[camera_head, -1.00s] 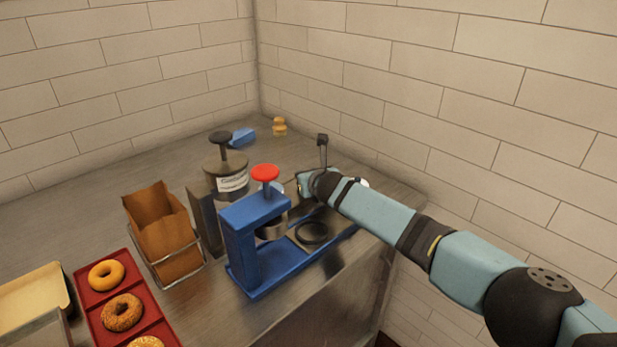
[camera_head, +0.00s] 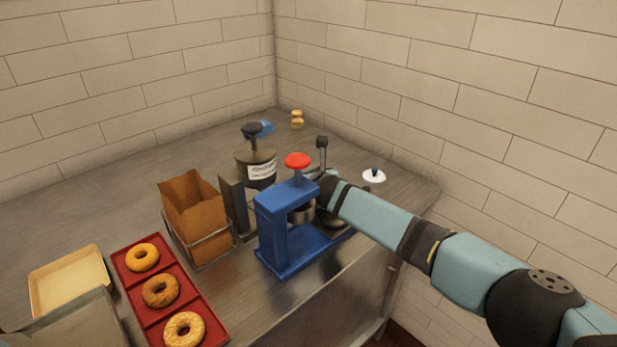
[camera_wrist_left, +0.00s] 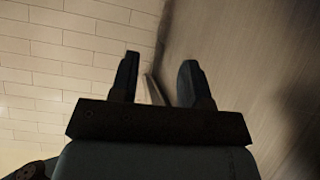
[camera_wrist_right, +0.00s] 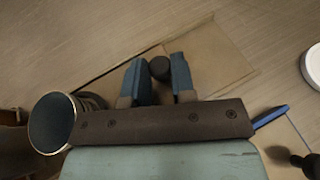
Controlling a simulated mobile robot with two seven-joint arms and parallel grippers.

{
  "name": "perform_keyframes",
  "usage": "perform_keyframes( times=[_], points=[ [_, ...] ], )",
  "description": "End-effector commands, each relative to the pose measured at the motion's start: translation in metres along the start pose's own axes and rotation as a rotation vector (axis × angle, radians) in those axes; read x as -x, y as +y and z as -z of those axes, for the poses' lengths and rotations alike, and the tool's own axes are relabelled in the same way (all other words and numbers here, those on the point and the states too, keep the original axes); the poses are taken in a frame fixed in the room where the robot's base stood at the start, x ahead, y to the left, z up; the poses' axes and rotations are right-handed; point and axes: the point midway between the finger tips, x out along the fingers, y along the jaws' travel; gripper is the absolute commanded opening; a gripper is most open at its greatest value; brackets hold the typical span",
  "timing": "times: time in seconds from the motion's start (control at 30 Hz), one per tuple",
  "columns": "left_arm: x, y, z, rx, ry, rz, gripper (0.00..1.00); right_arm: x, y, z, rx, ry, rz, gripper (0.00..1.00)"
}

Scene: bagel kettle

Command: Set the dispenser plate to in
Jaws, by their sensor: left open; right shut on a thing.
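The blue stand (camera_head: 287,236) with a red knob (camera_head: 298,160) is on the counter near its right edge. A post with a black knob (camera_head: 322,142) stands behind the stand. My right gripper (camera_wrist_right: 159,75) is shut on a dark round handle (camera_wrist_right: 160,68), which appears to be this post. A flat tan rectangular plate (camera_wrist_right: 225,65) lies below it. I cannot tell which part is the dispenser plate. My left gripper (camera_wrist_left: 158,80) is open and empty, and outside the head view.
A labelled canister (camera_head: 257,165) stands behind the stand. A paper bag in a wire holder (camera_head: 195,212) and a red tray (camera_head: 127,247) of bagels are to the left. A white disc (camera_head: 374,177) lies on the right. The back left of the counter is clear.

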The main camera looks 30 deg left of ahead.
Motion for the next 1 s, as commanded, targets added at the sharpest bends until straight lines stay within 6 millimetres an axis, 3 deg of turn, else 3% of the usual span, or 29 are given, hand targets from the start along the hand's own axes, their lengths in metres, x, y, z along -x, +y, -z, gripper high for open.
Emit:
perform_keyframes(
  times=[0.17,0.2,0.3,0.67,1.0],
  points=[
    [0.0,-0.001,0.005,-0.001,0.01,0.001,0.43,0.0,0.001,-0.001,-0.001,-0.002,-0.002,0.0],
    [0.0,-0.001,0.006,-0.002,0.011,0.001,0.43,0.0,0.001,-0.001,-0.001,-0.002,-0.002,0.26],
    [0.0,-0.001,0.007,-0.002,0.012,0.001,0.43,0.0,0.001,-0.001,-0.001,-0.001,-0.002,0.49],
    [0.001,-0.001,0.007,-0.004,0.011,0.001,0.43,0.003,0.001,-0.001,-0.001,0.0,-0.003,0.49],
    [0.005,-0.001,0.009,0.002,0.001,0.001,0.43,0.039,-0.001,-0.001,-0.001,0.0,-0.003,0.49]
  ],
)
